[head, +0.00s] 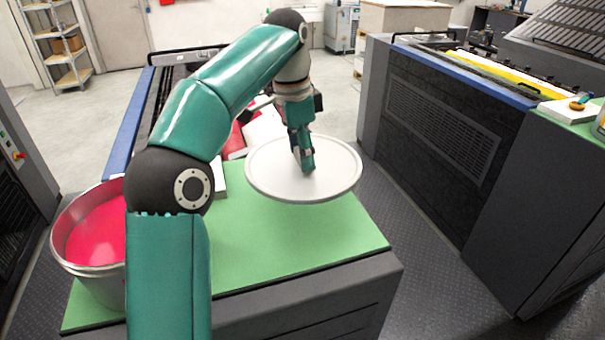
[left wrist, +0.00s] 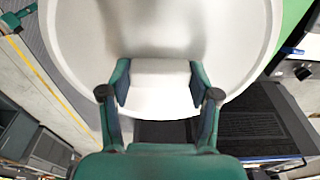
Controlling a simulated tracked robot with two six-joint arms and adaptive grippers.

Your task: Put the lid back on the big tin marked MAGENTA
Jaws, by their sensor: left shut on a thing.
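A big metal tin (head: 72,263) stands open at the left end of the green worktop, with bright magenta-pink ink (head: 100,232) inside. No marking on it is readable, and my left arm covers its right side. My left gripper (head: 306,165) is shut on the raised grip of a round, pale grey lid (head: 335,178). It holds the lid about level, over the far right part of the worktop and well to the right of the tin. In the left wrist view the fingers (left wrist: 160,84) close on both sides of the white grip block (left wrist: 160,70). My right gripper does not show.
The green worktop (head: 290,240) is clear in front of the lid. Red and white items (head: 262,130) lie behind the lid, partly hidden. A large dark press (head: 430,120) stands at the right across a floor gap. A blue-edged machine (head: 130,120) is behind the tin.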

